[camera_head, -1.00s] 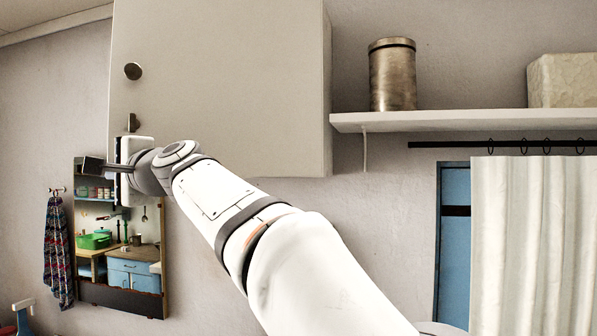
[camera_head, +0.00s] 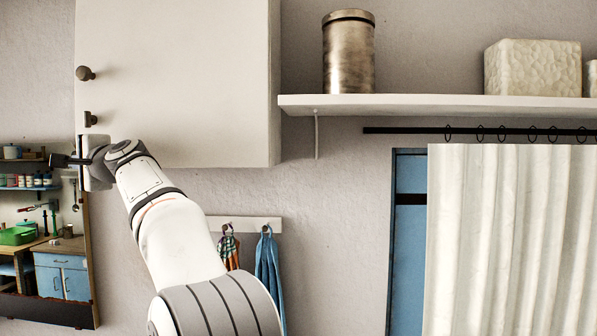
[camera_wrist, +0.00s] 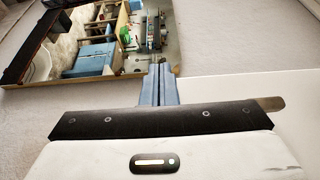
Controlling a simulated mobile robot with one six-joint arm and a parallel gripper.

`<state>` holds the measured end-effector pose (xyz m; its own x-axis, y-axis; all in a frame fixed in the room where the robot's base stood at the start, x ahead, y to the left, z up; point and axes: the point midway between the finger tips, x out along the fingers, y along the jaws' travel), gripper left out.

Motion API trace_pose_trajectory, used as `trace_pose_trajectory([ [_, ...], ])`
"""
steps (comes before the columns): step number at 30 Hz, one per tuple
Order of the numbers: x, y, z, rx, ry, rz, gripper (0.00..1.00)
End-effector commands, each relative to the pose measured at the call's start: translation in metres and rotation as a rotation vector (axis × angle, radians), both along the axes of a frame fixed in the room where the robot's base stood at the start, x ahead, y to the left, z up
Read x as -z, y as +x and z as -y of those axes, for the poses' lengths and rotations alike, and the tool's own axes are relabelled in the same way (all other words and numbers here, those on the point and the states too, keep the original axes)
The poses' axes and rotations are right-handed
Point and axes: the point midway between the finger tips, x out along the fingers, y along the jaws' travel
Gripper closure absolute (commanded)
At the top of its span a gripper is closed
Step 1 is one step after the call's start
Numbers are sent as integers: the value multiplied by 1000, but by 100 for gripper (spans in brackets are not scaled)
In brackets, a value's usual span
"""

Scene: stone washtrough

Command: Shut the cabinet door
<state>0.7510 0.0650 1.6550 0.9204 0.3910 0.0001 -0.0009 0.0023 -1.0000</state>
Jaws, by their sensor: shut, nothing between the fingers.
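The white wall cabinet's door (camera_head: 175,75) fills the upper left of the head view. A round dark knob (camera_head: 85,73) and a small latch (camera_head: 90,118) sit near its left edge. I see no gap along the visible edges, but cannot tell whether the door is fully shut. My gripper (camera_head: 58,160) is at the door's lower left corner, its fingers pointing left. In the wrist view my gripper (camera_wrist: 158,85) has its fingers together and empty. A plain white panel, probably the cabinet, lies to their right. Contact with the door cannot be told.
A mirror (camera_head: 92,270) hangs at lower left, behind my gripper. A shelf (camera_head: 430,107) right of the cabinet holds a metal canister (camera_head: 348,55) and a pale textured box (camera_head: 533,68). Below are a hook rail (camera_head: 255,224) with cloths and a white curtain (camera_head: 510,240).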

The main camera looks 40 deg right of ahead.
Motion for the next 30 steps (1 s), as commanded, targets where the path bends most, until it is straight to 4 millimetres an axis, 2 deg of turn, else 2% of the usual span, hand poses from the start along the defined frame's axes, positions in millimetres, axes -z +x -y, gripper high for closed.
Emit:
trace_pose_trajectory([
  [17,0,0,-2,-1,-1,1,100],
  [23,-1,-17,-23,-3,-1,4,100],
  [30,0,-57,-64,-7,-2,4,100],
])
